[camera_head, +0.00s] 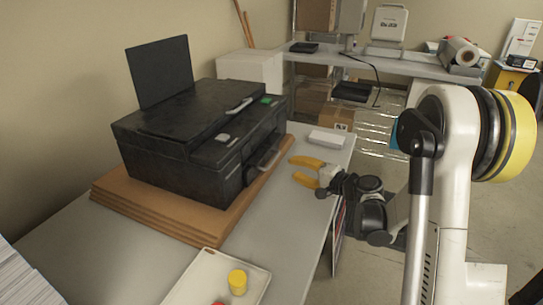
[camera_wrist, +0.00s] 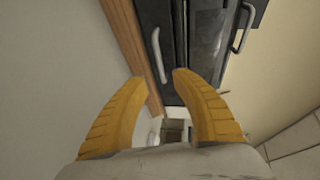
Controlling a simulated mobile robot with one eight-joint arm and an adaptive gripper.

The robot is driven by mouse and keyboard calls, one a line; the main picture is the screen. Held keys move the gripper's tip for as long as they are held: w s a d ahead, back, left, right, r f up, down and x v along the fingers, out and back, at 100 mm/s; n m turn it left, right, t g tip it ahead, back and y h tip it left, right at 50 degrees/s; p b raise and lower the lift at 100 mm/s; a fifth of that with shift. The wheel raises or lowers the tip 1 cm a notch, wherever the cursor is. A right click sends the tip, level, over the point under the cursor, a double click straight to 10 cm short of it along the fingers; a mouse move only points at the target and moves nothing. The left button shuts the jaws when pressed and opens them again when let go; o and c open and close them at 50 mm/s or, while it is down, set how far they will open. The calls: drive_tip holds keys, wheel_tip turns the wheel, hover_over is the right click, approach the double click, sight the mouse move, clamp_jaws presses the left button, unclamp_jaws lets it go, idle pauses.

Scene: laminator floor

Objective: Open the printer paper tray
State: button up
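The black printer (camera_head: 190,140) stands on stacked brown boards on the table, with a raised panel at its back. Its paper tray front, low on the right-facing side, has a curved grey handle (camera_head: 266,158) and looks closed. The handle also shows in the wrist view (camera_wrist: 158,55), just beyond my fingertips. My gripper (camera_head: 293,168) has two yellow fingers, spread apart and empty, to the right of the handle and pointing at the printer. In the wrist view my gripper (camera_wrist: 159,76) shows a gap between its fingertips. Contact with the handle is not visible.
A second handle (camera_wrist: 243,28) sits higher on the printer. The brown boards (camera_head: 150,205) stick out under the printer. A white box (camera_head: 327,138) lies behind my gripper. A white tray (camera_head: 208,275) with a yellow jar (camera_head: 237,282) is at the front. Bare table lies between.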

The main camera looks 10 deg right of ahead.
sight(274, 160)
drive_tip(key=b+x, duration=0.3)
drive_tip(key=x, duration=0.8)
drive_tip(key=shift+w+d, duration=0.1)
drive_tip(key=shift+d, duration=0.1)
drive_tip(key=shift+c, duration=0.2)
clamp_jaws()
